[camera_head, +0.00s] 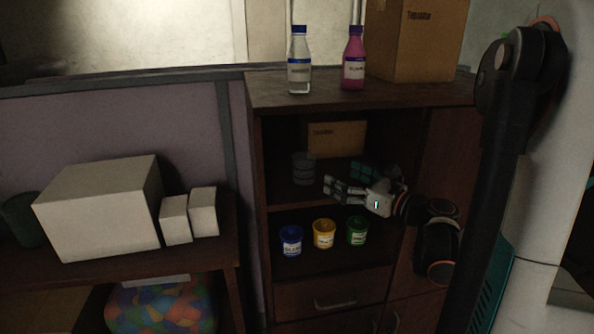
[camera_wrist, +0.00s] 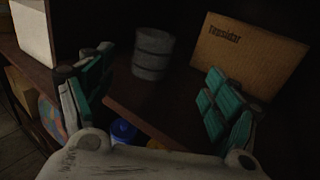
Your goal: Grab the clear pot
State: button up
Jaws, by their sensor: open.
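The clear pot (camera_head: 303,168) is a greyish, see-through, ribbed cylinder. It stands upright on the cabinet's upper inner shelf, left of a small cardboard box. In the wrist view the pot (camera_wrist: 152,54) stands beyond my fingers, between them but nearer the left one. My gripper (camera_head: 347,178) is at the shelf opening, to the right of the pot in the head view. In the wrist view the gripper (camera_wrist: 155,98) has its green-padded fingers spread wide with nothing between them. The fingers are apart from the pot.
The small cardboard box (camera_head: 337,139) stands on the same shelf. Blue (camera_head: 290,240), yellow (camera_head: 324,233) and green (camera_head: 357,230) pots stand on the shelf below. Two bottles (camera_head: 299,60) and a large carton (camera_head: 418,40) stand on the cabinet top. White boxes (camera_head: 100,210) are on the left table.

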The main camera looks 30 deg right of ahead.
aim_at(315, 166)
jog(key=x, duration=0.8)
jog(key=shift+a+f+b, duration=0.1)
jog(key=shift+f+b, duration=0.05)
jog(key=shift+b, duration=0.25)
jog(key=x, duration=0.3)
jog(key=b+x, duration=0.1)
jog(key=x, duration=0.1)
jog(key=shift+a+f, duration=0.35)
jog(key=shift+f, duration=0.05)
jog(key=shift+s, duration=0.1)
jog(key=c, duration=1)
